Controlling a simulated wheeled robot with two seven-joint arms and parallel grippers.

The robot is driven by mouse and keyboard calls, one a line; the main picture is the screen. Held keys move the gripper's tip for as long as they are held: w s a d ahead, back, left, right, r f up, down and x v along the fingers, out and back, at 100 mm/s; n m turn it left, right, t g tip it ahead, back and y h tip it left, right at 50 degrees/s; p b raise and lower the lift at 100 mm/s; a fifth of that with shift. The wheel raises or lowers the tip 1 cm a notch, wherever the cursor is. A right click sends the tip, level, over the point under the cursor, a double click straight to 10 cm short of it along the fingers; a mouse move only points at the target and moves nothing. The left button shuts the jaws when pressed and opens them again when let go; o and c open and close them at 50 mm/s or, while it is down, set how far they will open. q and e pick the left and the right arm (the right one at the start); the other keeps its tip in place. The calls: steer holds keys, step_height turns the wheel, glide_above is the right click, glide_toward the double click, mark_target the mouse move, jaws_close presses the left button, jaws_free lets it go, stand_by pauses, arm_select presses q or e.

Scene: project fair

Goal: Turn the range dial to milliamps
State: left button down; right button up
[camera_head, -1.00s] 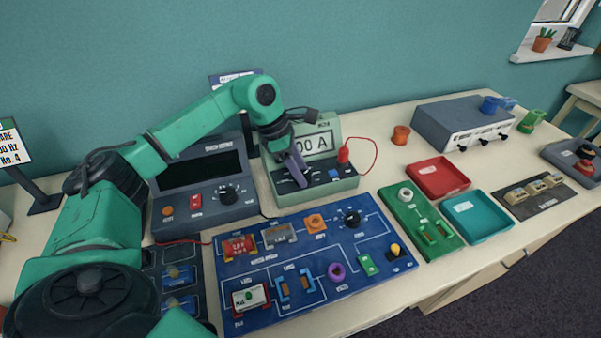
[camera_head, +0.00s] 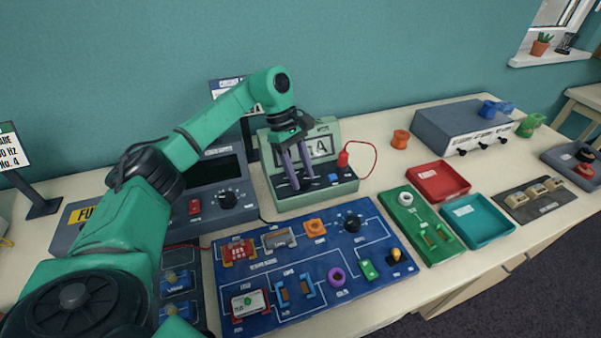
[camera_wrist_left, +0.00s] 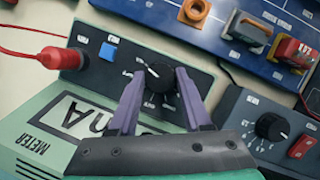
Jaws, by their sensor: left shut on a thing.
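The grey-green meter (camera_head: 325,192) stands at the back of the table. Its display (camera_head: 320,148) is partly covered by my gripper; the visible letters seem to read "mA", and the display shows upside down in the left wrist view (camera_wrist_left: 75,118). The black range dial (camera_wrist_left: 158,76) is on the meter's dark front panel, with a white mark on it. My left gripper (camera_head: 298,186) comes down from above, its two purple fingers on either side of the dial, shut on it. In the head view the fingers hide most of the dial. My right gripper is not in view.
A red plug (camera_head: 343,158) with a red cable and a blue button (camera_head: 332,177) are right of the dial. The blue circuit board (camera_head: 290,255) lies in front. A grey console (camera_head: 215,210) stands left. Red (camera_head: 462,190) and teal (camera_head: 505,234) trays lie right.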

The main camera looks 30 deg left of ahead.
arm_select(q)
steer(key=shift+r, duration=0.1)
stand_by(0.4)
steer(key=shift+c, duration=1.7)
jaws_free()
steer(key=p+v, duration=0.2)
steer(key=v, duration=1.2)
steer(key=shift+r, duration=0.25)
steer(key=shift+w+a, duration=0.1)
